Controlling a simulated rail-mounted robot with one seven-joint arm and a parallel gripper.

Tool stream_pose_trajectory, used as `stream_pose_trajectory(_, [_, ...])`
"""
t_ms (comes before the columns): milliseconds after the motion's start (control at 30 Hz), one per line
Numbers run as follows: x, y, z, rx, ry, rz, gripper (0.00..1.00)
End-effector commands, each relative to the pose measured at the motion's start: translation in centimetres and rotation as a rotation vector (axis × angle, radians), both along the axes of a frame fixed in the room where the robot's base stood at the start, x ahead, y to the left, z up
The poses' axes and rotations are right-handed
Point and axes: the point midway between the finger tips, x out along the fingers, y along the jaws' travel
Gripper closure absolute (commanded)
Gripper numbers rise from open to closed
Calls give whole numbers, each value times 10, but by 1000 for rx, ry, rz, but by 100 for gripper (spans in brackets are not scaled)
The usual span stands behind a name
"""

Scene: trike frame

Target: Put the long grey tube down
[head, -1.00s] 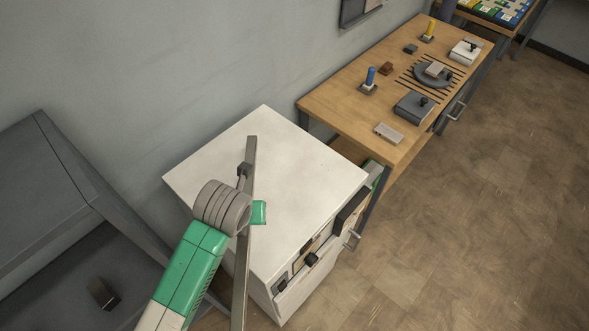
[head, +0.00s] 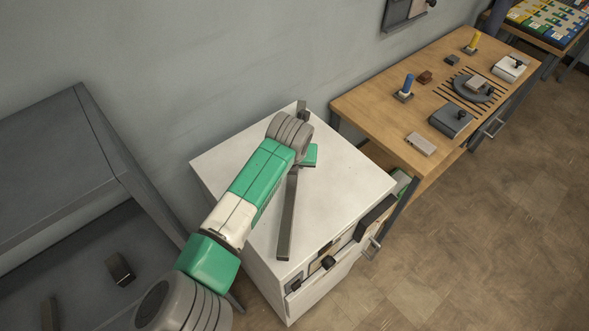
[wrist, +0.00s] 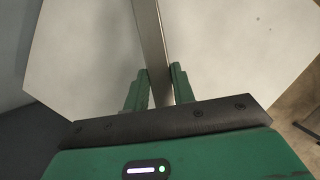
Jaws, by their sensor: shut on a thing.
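The long grey tube (head: 287,220) lies along the white cabinet top (head: 345,180) in the head view, its near end close to the left front edge. Its far end shows just beyond my wrist. I cannot tell whether the tube touches the top or hangs slightly above it. In the wrist view the tube (wrist: 150,35) runs between the two green fingers of my gripper (wrist: 158,85), which is shut on it. In the head view my arm hides most of the gripper and the grip point.
A wooden workbench (head: 390,100) with blue and yellow pegs and several small blocks stands to the right. A dark grey bin-like unit (head: 60,170) is at the left, with a dark block (head: 120,268) inside. The wall is close behind. The right part of the cabinet top is clear.

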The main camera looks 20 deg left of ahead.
Motion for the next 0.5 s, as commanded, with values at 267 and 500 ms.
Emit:
stream_pose_trajectory(267, [5,-1,-29,-1,-1,1,100])
stream_pose_trajectory(500, [5,0,-34,1,-3,0,100])
